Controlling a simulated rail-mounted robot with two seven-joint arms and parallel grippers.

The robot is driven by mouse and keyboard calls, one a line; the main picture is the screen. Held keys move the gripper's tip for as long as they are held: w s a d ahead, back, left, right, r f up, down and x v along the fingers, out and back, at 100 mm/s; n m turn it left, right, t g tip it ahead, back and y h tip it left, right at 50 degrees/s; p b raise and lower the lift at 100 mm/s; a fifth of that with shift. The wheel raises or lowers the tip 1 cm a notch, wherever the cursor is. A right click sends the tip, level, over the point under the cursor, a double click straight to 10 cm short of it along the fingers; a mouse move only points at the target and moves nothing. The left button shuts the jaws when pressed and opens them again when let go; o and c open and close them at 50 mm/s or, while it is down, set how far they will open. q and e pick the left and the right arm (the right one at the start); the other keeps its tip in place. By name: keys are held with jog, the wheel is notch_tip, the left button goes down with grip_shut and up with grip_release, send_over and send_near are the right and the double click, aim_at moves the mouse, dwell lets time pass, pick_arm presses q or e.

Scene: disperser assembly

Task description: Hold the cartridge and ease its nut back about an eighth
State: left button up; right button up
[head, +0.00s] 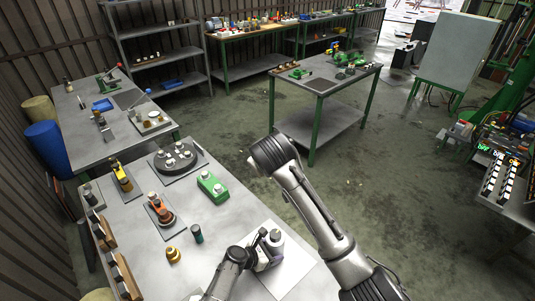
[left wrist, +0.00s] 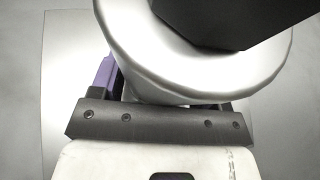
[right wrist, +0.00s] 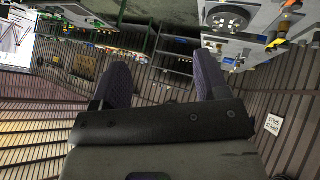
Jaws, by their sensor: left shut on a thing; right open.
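The cartridge (head: 275,241) is a pale, rounded body with a dark top. It stands upright on a white sheet at the front of the near workbench. My left gripper (head: 262,262) is shut on it low down. In the left wrist view the cartridge (left wrist: 185,70) fills the space past the jaws, with one purple finger at its left and a black part over its top. I cannot make out the nut clearly. My right gripper (right wrist: 163,82) is open and empty, with nothing between its fingers. In the head view the right arm is raised over the floor, well away from the cartridge.
On the near bench are a green case (head: 212,187), a round dark tray (head: 175,158), an orange-based fixture (head: 160,212), a small dark-green bottle (head: 197,234) and a yellow part (head: 173,255). The white sheet (head: 292,262) is clear around the cartridge. A separate green-legged table (head: 325,78) stands behind.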

jog(key=shift+d+r+t, duration=0.1)
jog(key=shift+r+t, duration=0.3)
jog(key=shift+r, duration=0.6)
pick_arm(q)
jog(key=o, duration=1.3)
